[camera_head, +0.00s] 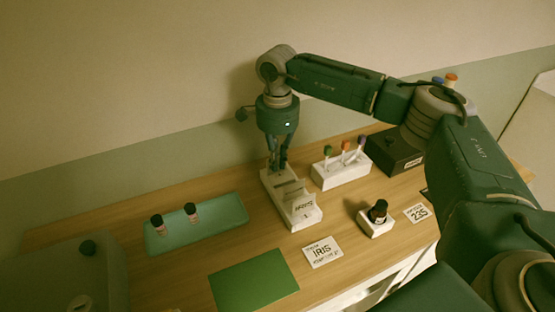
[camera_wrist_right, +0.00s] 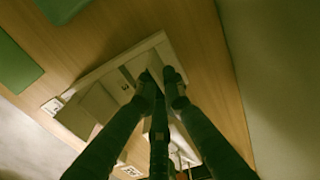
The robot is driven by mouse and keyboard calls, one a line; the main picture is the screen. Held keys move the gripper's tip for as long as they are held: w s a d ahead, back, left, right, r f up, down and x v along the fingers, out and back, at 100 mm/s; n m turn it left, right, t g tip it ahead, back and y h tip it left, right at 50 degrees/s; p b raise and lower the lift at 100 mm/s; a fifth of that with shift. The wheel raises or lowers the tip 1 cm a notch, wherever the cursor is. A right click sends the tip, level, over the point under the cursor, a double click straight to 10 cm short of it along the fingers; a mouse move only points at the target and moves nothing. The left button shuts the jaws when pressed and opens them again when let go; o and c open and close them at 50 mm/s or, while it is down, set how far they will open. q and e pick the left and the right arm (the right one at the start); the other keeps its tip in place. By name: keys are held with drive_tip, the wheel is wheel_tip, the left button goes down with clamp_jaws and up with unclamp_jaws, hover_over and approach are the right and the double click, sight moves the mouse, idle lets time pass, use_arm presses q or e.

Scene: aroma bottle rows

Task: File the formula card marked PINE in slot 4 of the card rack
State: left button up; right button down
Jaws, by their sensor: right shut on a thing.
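The white card rack (camera_head: 308,217) stands on the wooden table below my right arm and runs from the back toward the front. A card with dark lettering (camera_head: 304,205) stands in its front part; I cannot read it surely. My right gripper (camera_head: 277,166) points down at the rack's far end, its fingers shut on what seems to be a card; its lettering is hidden. In the right wrist view the fingers (camera_wrist_right: 161,80) reach over the slotted rack (camera_wrist_right: 150,45). I cannot tell how deep the held card sits. My left gripper is out of view.
A white stand (camera_head: 340,176) with several colored-top items and a black box (camera_head: 396,153) are right of the rack. An IRIS card (camera_head: 322,252), a dark bottle (camera_head: 378,211), a 235 card (camera_head: 417,213), a green mat (camera_head: 253,279) and a green tray (camera_head: 215,224) with two bottles lie around.

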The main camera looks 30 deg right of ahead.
drive_tip(key=c, duration=1.9)
unclamp_jaws()
drive_tip(key=shift+f, duration=0.1)
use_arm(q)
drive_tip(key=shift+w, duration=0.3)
use_arm(e)
drive_tip(key=shift+r, duration=0.7)
use_arm(q)
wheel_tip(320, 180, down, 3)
drive_tip(key=b, duration=0.3)
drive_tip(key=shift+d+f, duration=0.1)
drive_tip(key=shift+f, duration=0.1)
use_arm(e)
wheel_tip(320, 180, up, 11)
